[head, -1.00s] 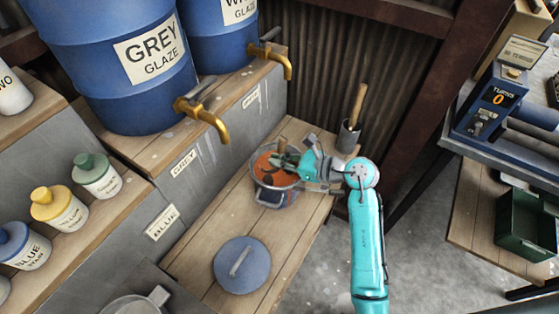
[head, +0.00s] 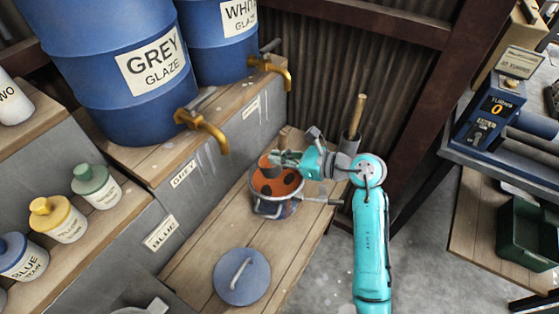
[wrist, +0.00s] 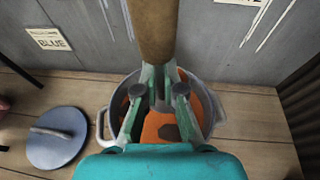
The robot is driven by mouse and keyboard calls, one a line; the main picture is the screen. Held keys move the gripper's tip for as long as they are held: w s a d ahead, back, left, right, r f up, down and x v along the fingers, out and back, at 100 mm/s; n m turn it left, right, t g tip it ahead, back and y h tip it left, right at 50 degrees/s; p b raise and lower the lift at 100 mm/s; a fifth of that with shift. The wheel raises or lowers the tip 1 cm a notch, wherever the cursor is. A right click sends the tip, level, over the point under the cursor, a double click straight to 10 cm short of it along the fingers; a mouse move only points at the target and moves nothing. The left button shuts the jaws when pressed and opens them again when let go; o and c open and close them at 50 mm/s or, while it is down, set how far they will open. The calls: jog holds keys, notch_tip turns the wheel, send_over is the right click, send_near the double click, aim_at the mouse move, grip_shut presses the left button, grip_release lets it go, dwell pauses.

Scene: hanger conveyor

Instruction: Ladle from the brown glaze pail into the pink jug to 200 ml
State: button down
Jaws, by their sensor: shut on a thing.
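The glaze pail (head: 272,209) is a grey metal pot of orange-brown glaze (head: 290,186) on the low wooden bench. It also shows in the wrist view (wrist: 212,112), with dark patches over the glaze. My gripper (head: 277,158) is over the pail's back part, shut on a thick brown handle (wrist: 155,30) that rises between the fingers in the wrist view. I take this as the ladle's handle; its bowl I cannot clearly make out. No pink jug is clearly in view; a small reddish patch (wrist: 3,104) is cut off at the wrist view's left edge.
A blue-grey lid (head: 242,276) lies on the bench in front of the pail. A grey holder (head: 348,140) with a wooden-handled tool stands behind my arm. Brass taps (head: 202,128) jut out from the blue barrels. Stain bottles (head: 57,220) line the left ledge.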

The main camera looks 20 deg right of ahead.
aim_at(284, 150)
jog(key=shift+r, duration=1.85)
jog(key=shift+s+d+r+n+t+y, duration=0.15)
jog(key=shift+s+r+n+t+y, duration=0.2)
jog(key=shift+y, duration=0.45)
jog(key=shift+s+d+n+t+y, duration=0.15)
jog(key=shift+n+t+y, duration=0.2)
jog(key=shift+t+y, duration=0.35)
jog(key=shift+d, duration=0.1)
